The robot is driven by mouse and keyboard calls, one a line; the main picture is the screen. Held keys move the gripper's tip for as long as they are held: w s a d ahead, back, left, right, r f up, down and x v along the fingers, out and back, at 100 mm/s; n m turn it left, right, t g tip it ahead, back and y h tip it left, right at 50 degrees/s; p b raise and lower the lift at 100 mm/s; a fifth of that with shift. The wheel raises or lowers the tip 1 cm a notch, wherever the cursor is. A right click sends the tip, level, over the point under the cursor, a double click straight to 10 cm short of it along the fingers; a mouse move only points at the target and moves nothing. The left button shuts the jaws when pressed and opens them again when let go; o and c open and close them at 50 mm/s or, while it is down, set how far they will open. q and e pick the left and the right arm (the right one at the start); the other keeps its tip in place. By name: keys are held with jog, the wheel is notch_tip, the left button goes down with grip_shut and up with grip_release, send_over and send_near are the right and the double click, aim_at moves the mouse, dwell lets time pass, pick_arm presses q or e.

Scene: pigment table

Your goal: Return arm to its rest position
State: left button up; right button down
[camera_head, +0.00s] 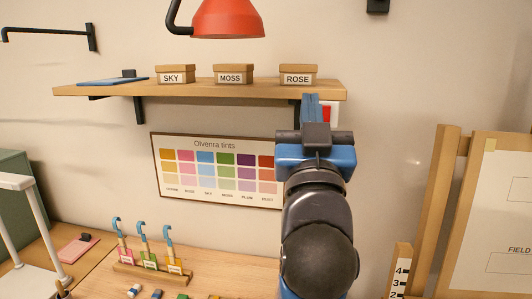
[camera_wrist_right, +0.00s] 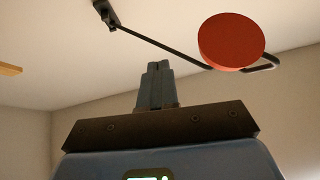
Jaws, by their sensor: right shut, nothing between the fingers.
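My right arm rises from the bottom of the head view, right of the middle. My right gripper (camera_head: 311,104) points up in front of the right end of the wooden shelf, near the ROSE box (camera_head: 298,75); I cannot tell how far it is from the shelf. Its blue fingers are together with nothing between them. In the right wrist view the gripper (camera_wrist_right: 155,70) points up towards the ceiling, its fingers closed and empty. My left gripper is not in view.
The shelf (camera_head: 210,87) holds SKY, MOSS and ROSE boxes. A red lamp (camera_head: 228,18) hangs above; its disc shows in the wrist view (camera_wrist_right: 231,41). A tint chart (camera_head: 215,170) is on the wall. A wooden easel (camera_head: 440,200) stands right, a tube rack (camera_head: 150,274) lower left.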

notch_tip(320, 180, down, 29)
jog(key=n+y, duration=0.7)
jog(key=y, duration=0.3)
jog(key=s+d+f+m+g+h, duration=0.2)
jog(key=s+d+f, duration=0.2)
jog(key=f, duration=0.5)
jog(key=s+d+f+m+g+h+b, duration=0.1)
jog(key=s+d+f+m+g+h, duration=0.1)
jog(key=s+d+f, duration=0.3)
jog(key=s+d+f+m+g+h, duration=0.2)
jog(key=s+d+f, duration=0.3)
jog(key=s+f, duration=0.6)
notch_tip(320, 180, down, 4)
jog(key=shift+s+d+r+g+h, duration=0.15)
jog(key=shift+s+d+g+h, duration=0.1)
jog(key=shift+g+h, duration=0.35)
